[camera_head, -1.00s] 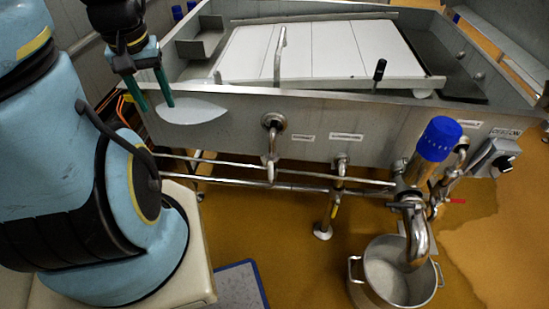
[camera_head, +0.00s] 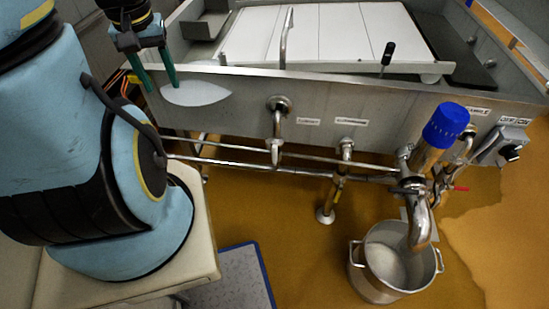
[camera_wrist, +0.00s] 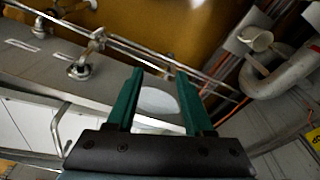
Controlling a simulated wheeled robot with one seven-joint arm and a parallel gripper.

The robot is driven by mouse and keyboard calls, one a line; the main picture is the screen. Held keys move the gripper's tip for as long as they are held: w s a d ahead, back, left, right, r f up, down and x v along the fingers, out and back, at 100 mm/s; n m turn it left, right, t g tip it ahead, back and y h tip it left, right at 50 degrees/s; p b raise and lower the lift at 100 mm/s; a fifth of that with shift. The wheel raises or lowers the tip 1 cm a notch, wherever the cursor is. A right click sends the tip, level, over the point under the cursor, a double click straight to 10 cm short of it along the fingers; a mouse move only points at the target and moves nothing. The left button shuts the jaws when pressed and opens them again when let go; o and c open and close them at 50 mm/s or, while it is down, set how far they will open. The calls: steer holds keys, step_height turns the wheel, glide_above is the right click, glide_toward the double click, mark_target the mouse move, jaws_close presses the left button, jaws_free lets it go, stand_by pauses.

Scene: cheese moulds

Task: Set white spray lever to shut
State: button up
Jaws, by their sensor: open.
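My gripper (camera_head: 159,87) is open and empty, with two green fingers pointing down beside the left end of the vat front. It also shows in the wrist view (camera_wrist: 160,72), where a white oval piece (camera_wrist: 158,101) lies between the fingers. In the head view that white oval (camera_head: 196,93) sits at the vat's upper left edge, just right of the fingers. I cannot tell for sure which part is the white spray lever. A metal pipe fitting (camera_head: 278,104) with a down-bent pipe is on the vat front, right of my gripper, and also in the wrist view (camera_wrist: 80,70).
The steel vat (camera_head: 235,112) spans the back. A blue-capped valve (camera_head: 446,126) stands above a steel pot (camera_head: 382,280). A red lever (camera_head: 461,188) and a switch box (camera_head: 503,146) are at right. Horizontal pipes (camera_head: 235,162) run below the vat. The floor (camera_head: 285,215) in front is mostly clear.

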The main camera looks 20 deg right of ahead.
steer(key=n+t+y+b, duration=0.1)
steer(key=n+t+b, duration=0.2)
steer(key=b, duration=1.1)
glide_toward(276, 150)
steer(key=f, duration=0.2)
steer(key=x, duration=0.7)
steer(key=b+x, duration=0.1)
steer(key=x, duration=0.2)
steer(key=shift+w+a+f, duration=0.1)
steer(key=shift+w+f, duration=0.05)
steer(key=shift+w, duration=0.3)
steer(key=shift+c, duration=0.4)
jaws_close()
